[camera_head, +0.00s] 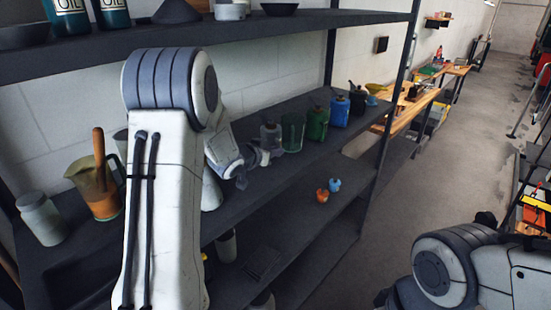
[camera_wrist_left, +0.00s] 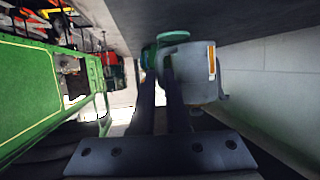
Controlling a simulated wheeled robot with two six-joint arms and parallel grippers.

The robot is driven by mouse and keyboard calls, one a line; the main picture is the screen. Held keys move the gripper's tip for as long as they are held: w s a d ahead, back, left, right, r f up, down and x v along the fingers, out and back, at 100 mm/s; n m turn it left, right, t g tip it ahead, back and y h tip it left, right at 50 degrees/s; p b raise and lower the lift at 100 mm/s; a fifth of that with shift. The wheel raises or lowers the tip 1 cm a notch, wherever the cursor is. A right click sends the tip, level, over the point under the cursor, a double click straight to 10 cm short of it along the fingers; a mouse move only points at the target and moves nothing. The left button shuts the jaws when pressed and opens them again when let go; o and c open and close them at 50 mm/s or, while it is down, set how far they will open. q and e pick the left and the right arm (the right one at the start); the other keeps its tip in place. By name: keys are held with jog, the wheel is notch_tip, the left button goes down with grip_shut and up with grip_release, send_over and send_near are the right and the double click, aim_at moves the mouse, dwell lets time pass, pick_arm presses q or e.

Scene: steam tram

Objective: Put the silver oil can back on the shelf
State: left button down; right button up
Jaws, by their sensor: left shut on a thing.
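The silver oil can (camera_head: 270,136) is a small grey can at the left end of a row of cans, at the middle shelf (camera_head: 240,212). My left gripper (camera_head: 262,156) reaches in over this shelf and is shut on the can. In the left wrist view, the grey can (camera_wrist_left: 193,75) with an orange stripe is at the dark fingers (camera_wrist_left: 160,92). I cannot tell whether its base touches the shelf. My arm hides part of the shelf. My right arm shows at the lower right, but its gripper is out of view.
A clear green container (camera_head: 293,132) is close right of the can, then a green can (camera_head: 316,123), a blue can (camera_head: 340,111) and a black can (camera_head: 358,99). A jug (camera_head: 101,198) and a jar (camera_head: 41,219) stand left. The upper shelf (camera_head: 270,28) overhangs.

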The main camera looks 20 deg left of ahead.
pick_arm(q)
notch_tip(320, 180, down, 4)
jog(key=shift+d+r+p, duration=0.1)
jog(key=shift+r+p, duration=0.05)
jog(key=shift+p, duration=0.3)
jog(key=c, duration=0.9)
grip_release()
